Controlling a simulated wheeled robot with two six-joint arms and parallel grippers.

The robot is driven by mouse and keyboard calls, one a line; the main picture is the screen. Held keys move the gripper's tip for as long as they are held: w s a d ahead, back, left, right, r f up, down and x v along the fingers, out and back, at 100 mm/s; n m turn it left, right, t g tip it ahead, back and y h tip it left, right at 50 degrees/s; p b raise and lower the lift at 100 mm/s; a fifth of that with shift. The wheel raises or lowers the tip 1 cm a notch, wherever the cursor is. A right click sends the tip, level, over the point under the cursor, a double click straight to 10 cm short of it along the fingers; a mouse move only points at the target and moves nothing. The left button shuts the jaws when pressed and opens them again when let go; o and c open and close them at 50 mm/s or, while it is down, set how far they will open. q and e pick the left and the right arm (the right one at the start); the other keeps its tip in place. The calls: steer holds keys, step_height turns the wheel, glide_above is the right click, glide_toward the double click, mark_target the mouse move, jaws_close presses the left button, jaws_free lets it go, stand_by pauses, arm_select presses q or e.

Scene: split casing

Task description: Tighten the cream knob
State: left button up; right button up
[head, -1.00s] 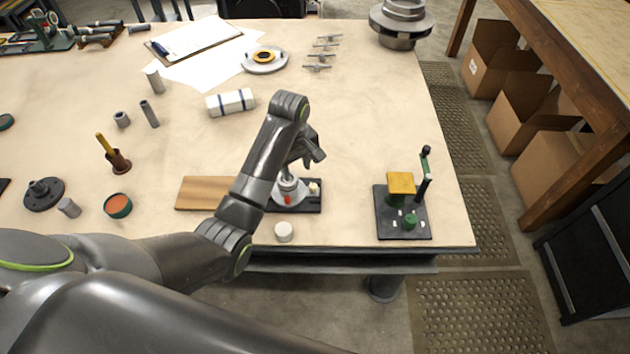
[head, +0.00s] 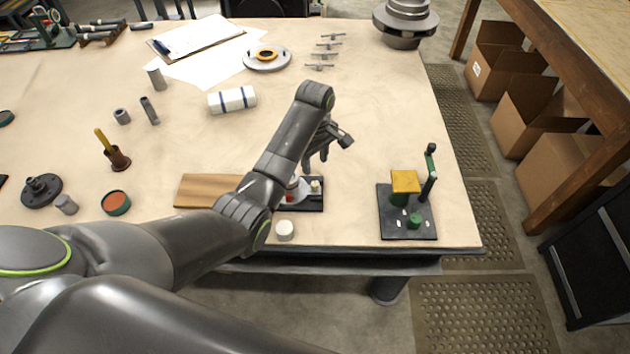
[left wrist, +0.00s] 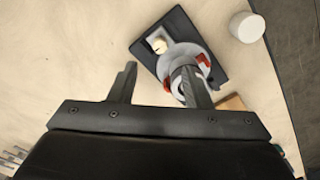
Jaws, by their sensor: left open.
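The cream knob (head: 315,186) is a small pale piece on the black base plate (head: 314,207), at its right part. It also shows in the left wrist view (left wrist: 159,45). Beside it on the plate stands a round grey casing (head: 299,190) with red parts, which show in the left wrist view (left wrist: 203,58). My left gripper (head: 329,153) is open and empty, above and behind the plate; my arm partly covers the casing. In the left wrist view its right finger overlaps the casing, and the knob lies ahead between the fingers. My right gripper is not in view.
A white cylinder (head: 285,229) stands at the table's front edge. A wooden board (head: 207,190) lies left of the plate. A black fixture with a yellow block (head: 405,181) and an upright lever stands to the right.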

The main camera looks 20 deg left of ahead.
mark_target(315, 184)
arm_select(q)
step_height(315, 184, down, 9)
steer(key=shift+r, duration=0.15)
stand_by(0.4)
jaws_close()
